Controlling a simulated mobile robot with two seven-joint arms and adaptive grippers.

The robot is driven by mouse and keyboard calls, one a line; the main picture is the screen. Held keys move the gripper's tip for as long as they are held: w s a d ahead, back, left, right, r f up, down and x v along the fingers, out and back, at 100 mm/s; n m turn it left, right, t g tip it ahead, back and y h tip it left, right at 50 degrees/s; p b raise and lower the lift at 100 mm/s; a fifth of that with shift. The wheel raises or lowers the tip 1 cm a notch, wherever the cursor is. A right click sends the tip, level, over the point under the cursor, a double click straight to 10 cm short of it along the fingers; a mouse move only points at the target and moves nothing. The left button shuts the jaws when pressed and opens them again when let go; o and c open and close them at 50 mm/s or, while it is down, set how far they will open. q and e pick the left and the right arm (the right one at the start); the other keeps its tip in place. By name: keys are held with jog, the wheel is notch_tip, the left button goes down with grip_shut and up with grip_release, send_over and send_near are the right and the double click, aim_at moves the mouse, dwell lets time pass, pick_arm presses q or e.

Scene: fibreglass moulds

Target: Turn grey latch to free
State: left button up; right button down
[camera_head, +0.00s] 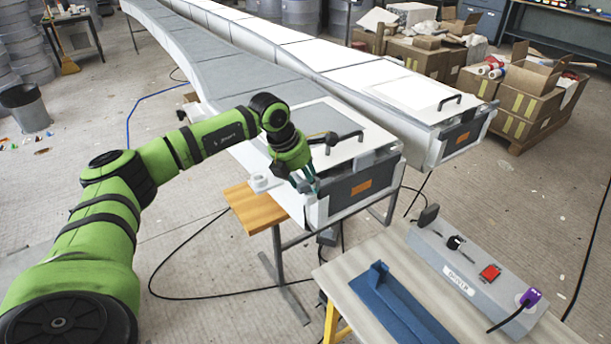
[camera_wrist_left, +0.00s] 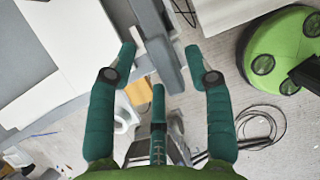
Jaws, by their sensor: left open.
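My left gripper (camera_head: 304,184) is at the front left corner of the nearer long white mould (camera_head: 318,112), fingers pointing down. The left wrist view shows its teal fingers (camera_wrist_left: 160,60) spread open. A grey bar (camera_wrist_left: 163,52), which looks like the grey latch, lies between the fingertips in that picture. I cannot tell whether any finger touches it. In the head view the gripper hides most of this corner, so the latch is not clear there. A dark handle (camera_head: 335,138) sits on the mould's top. My right gripper is not in view.
A wooden board (camera_head: 254,207) juts out beside the mould's left corner. A bench (camera_head: 345,278) with a grey control box (camera_head: 468,272) and a blue angled piece (camera_head: 398,305) stands in front. A second mould (camera_head: 400,88) lies to the right. Cables (camera_head: 185,297) cross the floor.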

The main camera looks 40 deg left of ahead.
pick_arm(q)
grip_shut()
